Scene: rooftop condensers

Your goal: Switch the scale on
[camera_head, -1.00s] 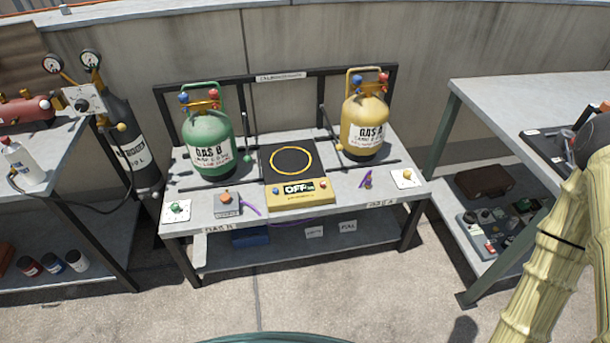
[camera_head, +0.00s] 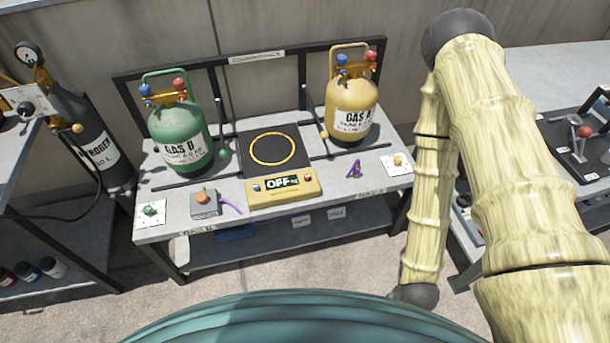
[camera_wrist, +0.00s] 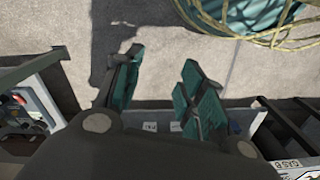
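The scale (camera_head: 284,189) sits in the middle of the work table. It has a black plate with a yellow ring and a yellow front panel. Its display (camera_head: 282,183) reads OFF. A blue button (camera_head: 257,187) is at the left of the panel and a red button (camera_head: 308,179) at the right. My gripper (camera_wrist: 160,88) shows in the wrist view with its two teal fingers apart and nothing between them. It is above the floor near a table's edge and is not visible in the head view. The scale is not clearly visible in the wrist view.
A green gas cylinder (camera_head: 178,138) stands left of the scale and a yellow one (camera_head: 350,108) right. A small grey box with an orange knob (camera_head: 205,203) and a purple clip (camera_head: 355,170) lie near the front edge. A side table (camera_head: 560,70) stands at right, behind my arm.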

